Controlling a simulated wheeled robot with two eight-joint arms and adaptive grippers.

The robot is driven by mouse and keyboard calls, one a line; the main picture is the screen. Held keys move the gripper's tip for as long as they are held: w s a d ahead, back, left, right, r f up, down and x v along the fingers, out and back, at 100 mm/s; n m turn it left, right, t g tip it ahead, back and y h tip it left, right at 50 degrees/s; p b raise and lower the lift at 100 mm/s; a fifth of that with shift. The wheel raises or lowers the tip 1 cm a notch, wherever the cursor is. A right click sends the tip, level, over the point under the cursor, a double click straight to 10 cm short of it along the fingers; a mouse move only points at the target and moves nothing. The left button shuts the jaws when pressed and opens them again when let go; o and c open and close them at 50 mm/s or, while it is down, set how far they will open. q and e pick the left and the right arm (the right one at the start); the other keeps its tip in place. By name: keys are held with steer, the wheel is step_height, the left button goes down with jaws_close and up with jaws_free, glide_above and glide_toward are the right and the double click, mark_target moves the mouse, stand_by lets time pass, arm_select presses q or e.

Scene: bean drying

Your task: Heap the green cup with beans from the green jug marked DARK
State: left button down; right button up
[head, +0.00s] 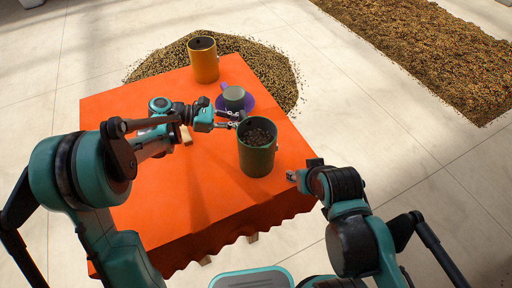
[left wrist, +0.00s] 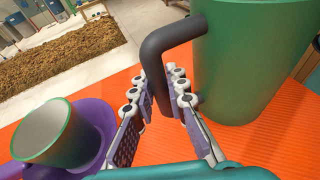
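The green jug (head: 256,158) stands upright on the orange table, with dark beans inside. No DARK label shows. Its dark grey handle (left wrist: 158,72) faces my left gripper. The green cup (head: 234,98) stands upright on a purple saucer (head: 248,104) behind the gripper; it also shows at the left in the left wrist view (left wrist: 48,135) and looks empty. My left gripper (left wrist: 162,95) is open, with its fingers on either side of the handle; it also shows beside the jug in the head view (head: 236,120). My right gripper (head: 292,177) is right of the jug; its opening is unclear.
A yellow jug (head: 204,62) stands at the table's back. A small tan block (head: 186,136) lies by my left wrist. The orange table (head: 190,205) is clear at the front. Bean heaps lie on the floor behind (head: 150,66) and at the far right (head: 430,50).

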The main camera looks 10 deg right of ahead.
mark_target(244, 111)
arm_select(q)
steer(key=shift+r, duration=0.1)
stand_by(0.4)
steer(key=shift+r+p, duration=1.6)
steer(key=shift+r, duration=0.85)
steer(key=shift+f, duration=0.1)
